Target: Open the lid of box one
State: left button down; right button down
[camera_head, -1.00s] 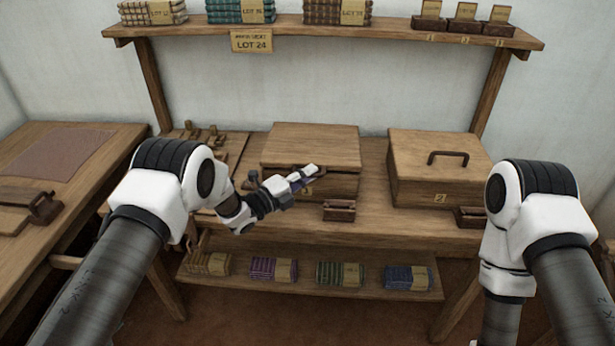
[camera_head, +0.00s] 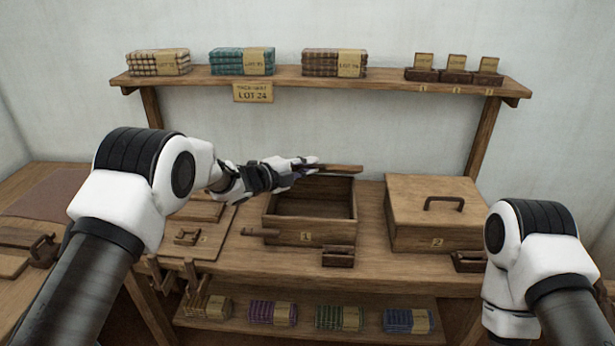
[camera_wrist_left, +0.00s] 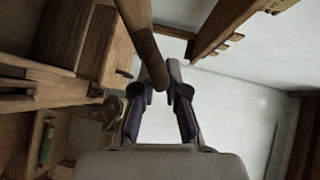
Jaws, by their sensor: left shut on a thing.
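Box one (camera_head: 293,233), a wooden box marked "1", stands on the bench with its top open and its dark inside showing. Its lid (camera_head: 340,168) shows as a thin brown strip, nearly edge-on, above the box's back part. My left gripper (camera_head: 308,163) is at the left end of that strip, above the box. In the left wrist view a brown wooden bar (camera_wrist_left: 143,40) runs down between the fingers (camera_wrist_left: 170,92), which are shut on it; it looks like part of the lid. My right gripper is out of view.
Box two (camera_head: 415,236), closed with a dark handle, stands to the right. A small wooden block (camera_head: 338,257) sits in front of box one, and a peg (camera_head: 262,232) juts at its front left. The shelf (camera_head: 380,77) with cloth bundles runs above.

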pick_arm(q)
jog(key=shift+w+r, duration=0.1)
jog(key=shift+r, duration=0.1)
jog(key=c, duration=1.2)
grip_release()
jog(key=v, duration=1.2)
jog(key=shift+d, duration=0.1)
